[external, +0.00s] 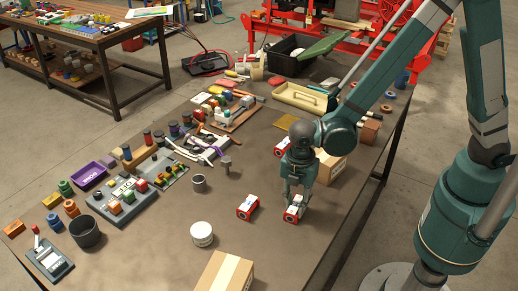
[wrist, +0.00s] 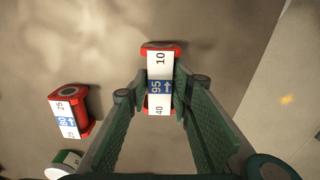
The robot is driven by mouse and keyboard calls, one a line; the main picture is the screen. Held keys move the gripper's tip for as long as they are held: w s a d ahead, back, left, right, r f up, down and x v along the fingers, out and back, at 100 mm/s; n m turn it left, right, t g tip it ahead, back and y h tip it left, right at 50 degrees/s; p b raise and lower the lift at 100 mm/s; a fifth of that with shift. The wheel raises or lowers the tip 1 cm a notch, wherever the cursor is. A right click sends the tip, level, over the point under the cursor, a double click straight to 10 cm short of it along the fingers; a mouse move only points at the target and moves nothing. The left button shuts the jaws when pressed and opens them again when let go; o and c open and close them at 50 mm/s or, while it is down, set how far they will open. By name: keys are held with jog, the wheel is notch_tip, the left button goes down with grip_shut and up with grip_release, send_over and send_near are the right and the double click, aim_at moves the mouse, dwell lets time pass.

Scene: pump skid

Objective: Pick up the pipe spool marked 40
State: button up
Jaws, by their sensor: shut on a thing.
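A red-ended pipe spool (wrist: 160,75) with a white label sits between my fingers in the wrist view. Its label reads 10, a blue band with 95 and an arrow, and 40 at the near end. My gripper (wrist: 160,92) is shut on this spool, one finger on each long side. In the external view my gripper (external: 295,203) points down over the same spool (external: 294,215), at or very near the table top. A second red and white spool (wrist: 69,112), marked 25 and 80, lies to the left, apart from my fingers. A third spool (external: 283,149) lies behind my gripper.
A cardboard box (external: 330,167) stands close behind my gripper on the right. Another box (external: 226,272) is at the front edge. A white tub (external: 202,234) and a grey cup (external: 199,184) stand to the left. Bare table (external: 310,250) lies in front.

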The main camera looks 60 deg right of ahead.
aim_at(296, 205)
jog(key=shift+r, duration=0.1)
jog(key=shift+r+p, duration=0.7)
jog(key=shift+r, duration=4.25)
